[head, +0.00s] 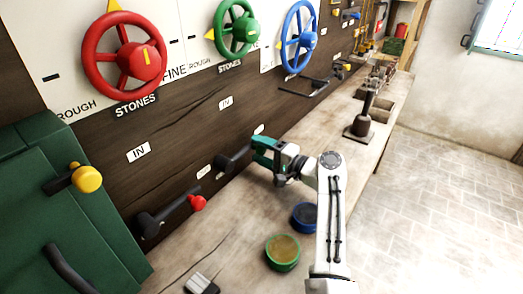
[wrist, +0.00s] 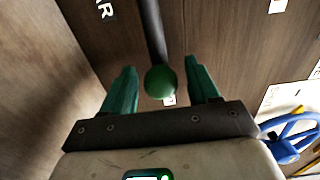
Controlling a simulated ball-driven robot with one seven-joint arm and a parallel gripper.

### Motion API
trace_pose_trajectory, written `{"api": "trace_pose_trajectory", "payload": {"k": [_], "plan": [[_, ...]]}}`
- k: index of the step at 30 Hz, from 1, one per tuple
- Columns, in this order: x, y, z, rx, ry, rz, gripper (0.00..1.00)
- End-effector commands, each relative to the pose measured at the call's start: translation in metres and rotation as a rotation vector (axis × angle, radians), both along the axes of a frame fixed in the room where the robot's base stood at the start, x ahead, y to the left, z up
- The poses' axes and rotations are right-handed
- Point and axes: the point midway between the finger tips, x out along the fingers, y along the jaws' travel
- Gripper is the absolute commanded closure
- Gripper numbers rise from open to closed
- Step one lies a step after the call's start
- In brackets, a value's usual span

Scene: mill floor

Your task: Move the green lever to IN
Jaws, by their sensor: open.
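The green lever has a dark rod and a round green knob (wrist: 160,81) in the wrist view. In the head view its dark arm (head: 235,160) comes off the wooden panel, and its knob is hidden by my gripper (head: 264,149). My gripper's green fingers also show in the wrist view (wrist: 161,76). They are open, one on each side of the knob, with gaps visible on both sides. An IN label (head: 226,103) is on the panel above the green lever. Another small label (head: 204,171) lies below left of it, too small to read.
A red-knobbed lever (head: 197,203) is left of the green one, and a yellow-knobbed lever (head: 87,178) is on the green cabinet (head: 60,215). Green (head: 283,252) and blue (head: 304,217) round containers stand on the bench below. Red (head: 124,57), green and blue handwheels are above.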

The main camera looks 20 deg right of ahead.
Motion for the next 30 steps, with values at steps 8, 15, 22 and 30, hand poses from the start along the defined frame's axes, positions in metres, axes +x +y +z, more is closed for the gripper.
{"api": "trace_pose_trajectory", "payload": {"k": [8, 15, 22, 30], "plan": [[-0.0002, -0.0002, 0.0001, 0.000, 0.000, 0.000, 0.61], [-0.0003, -0.0003, -0.0002, 0.000, 0.000, 0.000, 0.84], [-0.0003, -0.0004, -0.0005, -0.001, 0.001, 0.000, 1.00], [-0.0004, -0.0006, -0.0005, -0.004, -0.002, 0.000, 1.00]]}}
